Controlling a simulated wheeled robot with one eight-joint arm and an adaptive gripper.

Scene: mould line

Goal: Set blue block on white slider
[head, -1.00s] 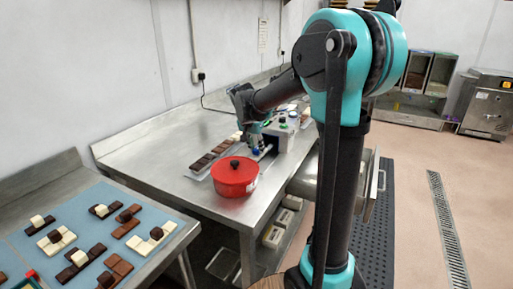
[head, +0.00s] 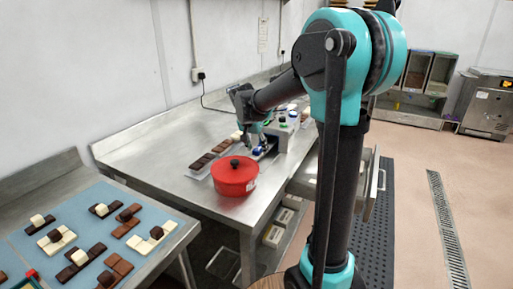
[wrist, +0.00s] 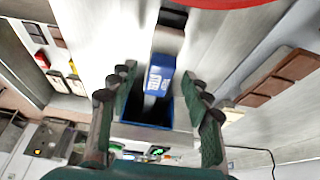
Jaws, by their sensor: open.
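The blue block (wrist: 160,76) has a white printed label and lies between the fingertips of my gripper (wrist: 157,80) in the wrist view. The fingers are apart, one on each side of it, and I see no clear contact. A dark, blue-edged opening (wrist: 147,110) shows right beside the block. In the head view my gripper (head: 257,144) points down over the steel bench, behind the red pot, with a small blue patch (head: 257,151) under it. I cannot clearly make out the white slider; the gripper and arm hide part of this area.
The red lidded pot (head: 234,176) stands close in front of my gripper. Chocolate bars (head: 209,154) lie to its left, and a pale box with buttons (head: 285,128) stands to its right. A blue mat (head: 88,210) with chocolate pieces covers the nearer bench.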

